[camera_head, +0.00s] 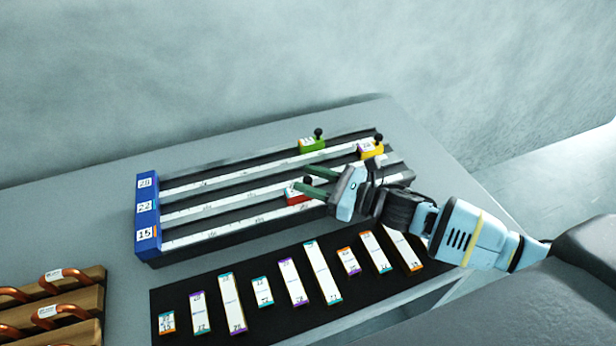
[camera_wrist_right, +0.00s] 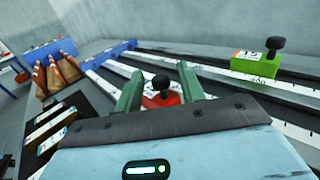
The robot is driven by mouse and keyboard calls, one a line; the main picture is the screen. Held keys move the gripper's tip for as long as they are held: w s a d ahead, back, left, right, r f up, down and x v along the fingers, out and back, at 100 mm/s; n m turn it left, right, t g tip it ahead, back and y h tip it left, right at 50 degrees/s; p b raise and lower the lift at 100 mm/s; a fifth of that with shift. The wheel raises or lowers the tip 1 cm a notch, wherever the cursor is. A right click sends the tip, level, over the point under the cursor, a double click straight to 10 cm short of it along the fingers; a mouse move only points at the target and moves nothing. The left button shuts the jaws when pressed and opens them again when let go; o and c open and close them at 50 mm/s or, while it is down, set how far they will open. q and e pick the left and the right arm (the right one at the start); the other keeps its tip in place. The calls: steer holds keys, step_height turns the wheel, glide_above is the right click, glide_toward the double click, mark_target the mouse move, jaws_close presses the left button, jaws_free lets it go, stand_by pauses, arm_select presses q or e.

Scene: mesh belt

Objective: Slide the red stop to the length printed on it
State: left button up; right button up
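The red stop (camera_head: 296,196) sits on the front rail of the ruled slide board (camera_head: 232,228), right of the middle. It has a black knob, which shows in the wrist view (camera_wrist_right: 161,82) above its red body (camera_wrist_right: 160,101). The number on its label is too small to read. My right gripper (camera_head: 308,180) is open at the red stop. In the wrist view its two green fingers (camera_wrist_right: 160,88) stand on either side of the knob, with gaps showing on both sides. My left gripper is not in view.
A green stop (camera_head: 312,146) and a yellow stop (camera_head: 371,150) sit on the rails behind. A blue end block (camera_head: 147,210) with number labels closes the left end. A black mat (camera_head: 207,291) with several labelled strips lies in front; wooden blocks with copper-coloured pipes (camera_head: 66,290) stand front left.

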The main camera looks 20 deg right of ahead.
steer(key=shift+w+a, duration=0.35)
steer(key=shift+a, duration=0.05)
jaws_close()
steer(key=a, duration=0.7)
steer(key=shift+s+a, duration=0.2)
jaws_free()
steer(key=shift+d, duration=0.1)
